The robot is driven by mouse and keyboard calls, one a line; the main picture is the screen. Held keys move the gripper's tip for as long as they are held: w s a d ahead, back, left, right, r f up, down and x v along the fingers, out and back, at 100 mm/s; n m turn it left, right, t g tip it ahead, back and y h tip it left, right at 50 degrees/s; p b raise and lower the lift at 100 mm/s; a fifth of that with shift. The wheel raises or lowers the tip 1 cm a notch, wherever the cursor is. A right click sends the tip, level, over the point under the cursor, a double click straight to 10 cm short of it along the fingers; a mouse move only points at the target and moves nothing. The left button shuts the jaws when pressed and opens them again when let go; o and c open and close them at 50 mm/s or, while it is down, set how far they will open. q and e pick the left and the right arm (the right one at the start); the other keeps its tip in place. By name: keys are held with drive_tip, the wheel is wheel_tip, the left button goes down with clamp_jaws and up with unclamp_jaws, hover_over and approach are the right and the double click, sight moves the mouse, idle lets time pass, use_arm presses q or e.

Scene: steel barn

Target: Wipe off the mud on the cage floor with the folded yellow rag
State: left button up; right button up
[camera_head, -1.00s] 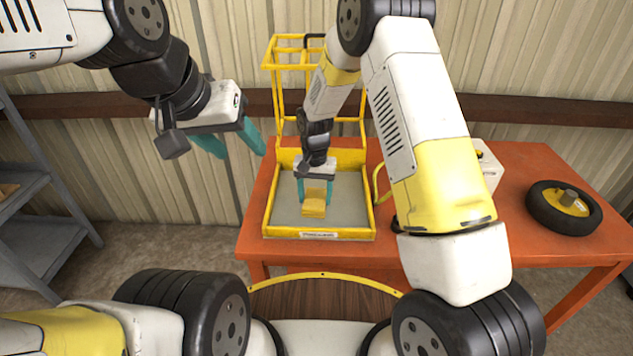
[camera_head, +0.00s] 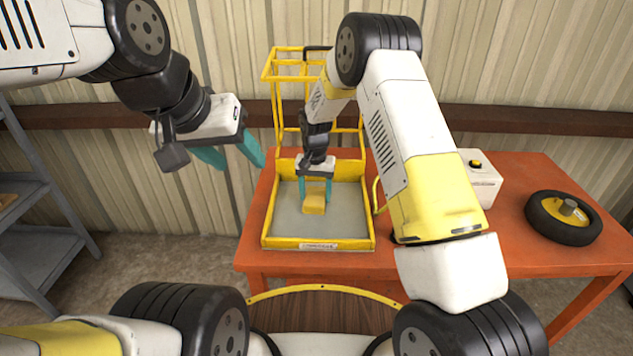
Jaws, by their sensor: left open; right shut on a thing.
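The yellow cage (camera_head: 270,222) stands on the orange table, with a low rim around a grey floor (camera_head: 286,222) and a taller frame at the back. My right gripper (camera_head: 314,192) is inside the cage, shut on the folded yellow rag (camera_head: 314,205). The rag is at or just above the floor; I cannot tell if it touches. No mud shows clearly on the visible floor; the rag, gripper and arm hide part of it. My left gripper (camera_head: 236,157) is open and empty, in the air left of the cage.
The orange table (camera_head: 500,235) also holds a white box with a black and yellow knob (camera_head: 483,182) and a black wheel with a yellow hub (camera_head: 563,218) at the right. A grey shelf (camera_head: 40,245) stands at the far left. My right arm crosses over the cage's right side.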

sight(316, 188)
drive_tip(key=shift+w+r, duration=0.1)
drive_tip(key=shift+w, duration=1.8)
drive_tip(key=shift+s+f, duration=0.25)
drive_tip(key=shift+s, duration=0.85)
drive_tip(key=shift+s+f, duration=0.2)
drive_tip(key=shift+s, duration=1.15)
drive_tip(key=shift+c, duration=0.6)
drive_tip(key=shift+s+r, duration=0.2)
drive_tip(key=shift+s, duration=2.45)
drive_tip(key=shift+s+r, duration=0.15)
drive_tip(key=shift+s, duration=2.45)
drive_tip(key=shift+r, duration=0.1)
drive_tip(key=shift+r, duration=2.95)
